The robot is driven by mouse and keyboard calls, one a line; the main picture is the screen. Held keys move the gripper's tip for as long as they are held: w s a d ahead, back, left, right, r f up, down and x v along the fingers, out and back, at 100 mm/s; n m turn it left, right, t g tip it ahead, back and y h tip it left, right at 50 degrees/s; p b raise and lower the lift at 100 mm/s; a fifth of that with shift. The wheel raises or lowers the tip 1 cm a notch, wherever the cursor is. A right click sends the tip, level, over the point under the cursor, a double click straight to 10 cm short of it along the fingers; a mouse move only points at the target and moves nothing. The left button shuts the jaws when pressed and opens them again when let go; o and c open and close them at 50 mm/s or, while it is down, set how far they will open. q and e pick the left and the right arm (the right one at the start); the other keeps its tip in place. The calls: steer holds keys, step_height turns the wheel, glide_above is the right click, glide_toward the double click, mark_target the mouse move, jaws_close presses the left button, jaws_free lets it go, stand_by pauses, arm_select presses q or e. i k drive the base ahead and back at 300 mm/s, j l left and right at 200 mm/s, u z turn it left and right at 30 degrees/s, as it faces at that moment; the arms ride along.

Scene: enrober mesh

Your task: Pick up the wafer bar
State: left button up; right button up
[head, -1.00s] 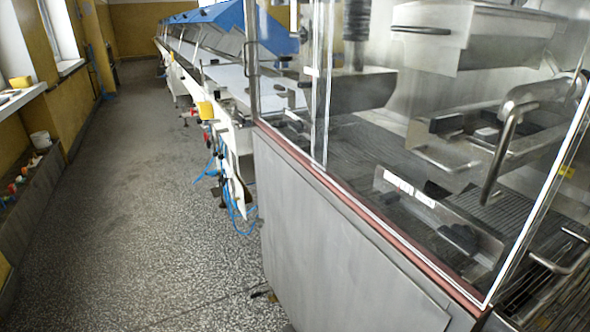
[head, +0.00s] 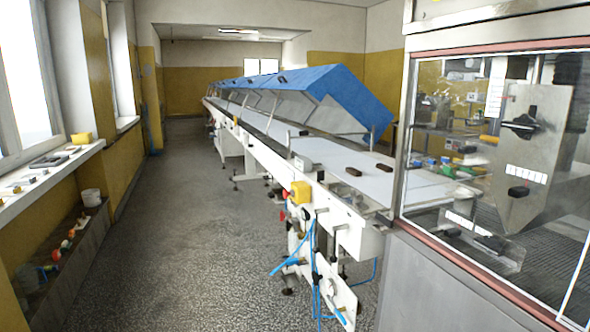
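Two small dark brown bars lie on the white conveyor belt (head: 322,152) in the head view, near its close end by the glass-sided machine. One is the left bar (head: 353,171) and the other is the right bar (head: 384,168), a little apart from it. They look like chocolate-coated bars; I cannot tell which is the wafer bar of the task. Neither of my grippers is in view.
The glass-sided enrober (head: 480,170) stands at the right. A blue hinged cover (head: 345,98) rises over the belt. A yellow box (head: 301,192) and blue hoses hang on the conveyor's near side. A speckled floor aisle (head: 190,220) is clear at the left.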

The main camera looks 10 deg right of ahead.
mark_target(352, 171)
steer(key=i+j, duration=0.15)
steer(key=i, duration=0.3)
steer(key=i+j, duration=0.1)
steer(key=i, duration=0.4)
steer(key=i+j, duration=0.15)
steer(key=i, duration=0.3)
steer(key=i+j+z, duration=0.1)
steer(key=i+z, duration=0.15)
steer(key=z, duration=0.15)
steer(key=i+j+z, duration=0.15)
steer(key=z, duration=0.25)
steer(key=i+j+z, duration=0.25)
steer(key=z, duration=0.15)
steer(key=i+j+z, duration=0.25)
steer(key=z, duration=0.15)
steer(key=j, duration=0.1)
